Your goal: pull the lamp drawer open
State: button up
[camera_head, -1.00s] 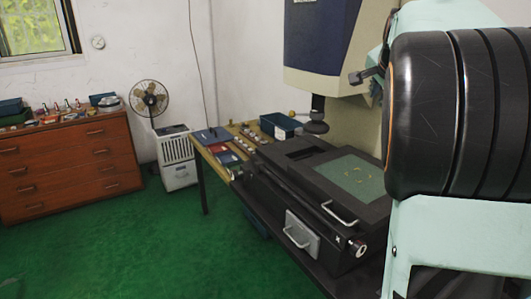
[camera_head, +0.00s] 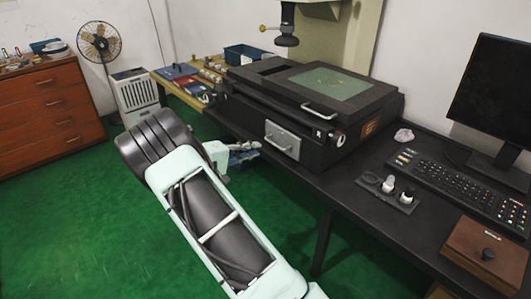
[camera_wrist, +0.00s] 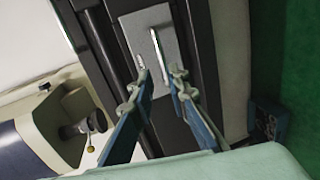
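The lamp drawer (camera_head: 290,144) shows as a light grey panel with a bar handle (camera_head: 276,143) on the black machine's front. It looks flush with the front. In the wrist view, the grey panel (camera_wrist: 177,48) and its handle (camera_wrist: 157,52) lie ahead, beyond my fingers. My gripper (camera_wrist: 159,77) has its two blue fingers apart with nothing between them. The handle's near end appears between the fingertips in the picture, but the remaining distance is hard to judge. In the head view, my gripper (camera_head: 246,148) is just left of the drawer.
The machine's upper stage (camera_head: 338,84) has a separate handle (camera_head: 319,112) above the drawer. A dark table (camera_head: 350,205) carries the machine, a keyboard (camera_head: 445,182), a monitor (camera_head: 492,90) and a wooden box (camera_head: 487,255). A fan (camera_head: 99,43) stands back left. Green floor is open at left.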

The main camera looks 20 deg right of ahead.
aim_at(273, 144)
jog(key=x, duration=1)
jog(key=shift+w+d+f+b, duration=0.2)
jog(key=shift+w+b, duration=0.1)
jog(key=shift+b, duration=0.05)
jog(key=shift+c, duration=0.6)
grip_shut()
